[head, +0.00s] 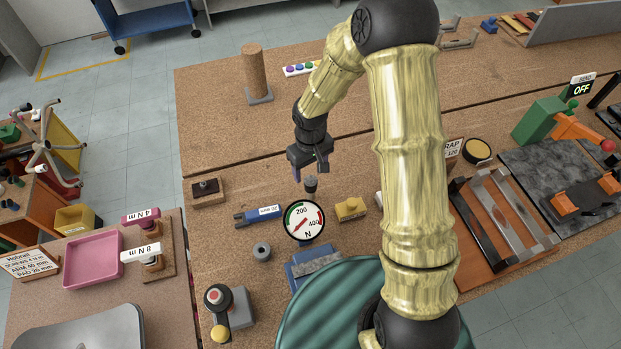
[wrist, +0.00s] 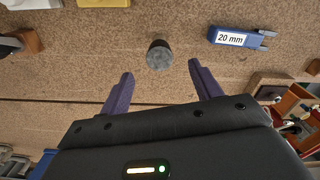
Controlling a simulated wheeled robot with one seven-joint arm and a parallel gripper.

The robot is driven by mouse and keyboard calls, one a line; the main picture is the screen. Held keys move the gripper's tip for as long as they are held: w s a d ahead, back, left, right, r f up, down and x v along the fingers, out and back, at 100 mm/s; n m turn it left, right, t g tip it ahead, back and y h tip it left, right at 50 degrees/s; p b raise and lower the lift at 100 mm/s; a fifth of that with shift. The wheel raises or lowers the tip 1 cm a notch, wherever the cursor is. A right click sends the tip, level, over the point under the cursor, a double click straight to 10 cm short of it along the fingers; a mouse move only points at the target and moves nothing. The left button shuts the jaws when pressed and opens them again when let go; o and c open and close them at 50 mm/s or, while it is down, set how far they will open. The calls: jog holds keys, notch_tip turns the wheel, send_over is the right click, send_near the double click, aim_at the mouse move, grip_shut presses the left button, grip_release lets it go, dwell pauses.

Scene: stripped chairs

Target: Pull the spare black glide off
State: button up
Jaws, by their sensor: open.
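The black glide (head: 310,184) is a small dark cylinder standing just behind the round force dial (head: 303,221) on the brown bench. In the wrist view the glide (wrist: 158,55) shows a grey round end and a dark side. What it sits on is hidden. My gripper (head: 311,169) hangs above and behind it, fingers pointing down. In the wrist view the two purple fingers of my gripper (wrist: 160,70) are spread wide and empty. The glide lies just beyond their tips, between their lines, and appears untouched.
A blue 20 mm gauge (head: 258,214) lies left of the dial and a yellow block (head: 351,208) right of it. A grey ring (head: 262,252) and a red-topped button unit (head: 228,305) are nearer. A wooden post (head: 254,72) stands behind.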

aim_at(310, 180)
notch_tip(310, 180, down, 6)
jog(key=shift+f+p, duration=0.2)
jog(key=shift+p, duration=0.25)
grip_shut()
jog(key=shift+r+p, duration=0.4)
jog(key=shift+r, duration=0.25)
dwell(0.4)
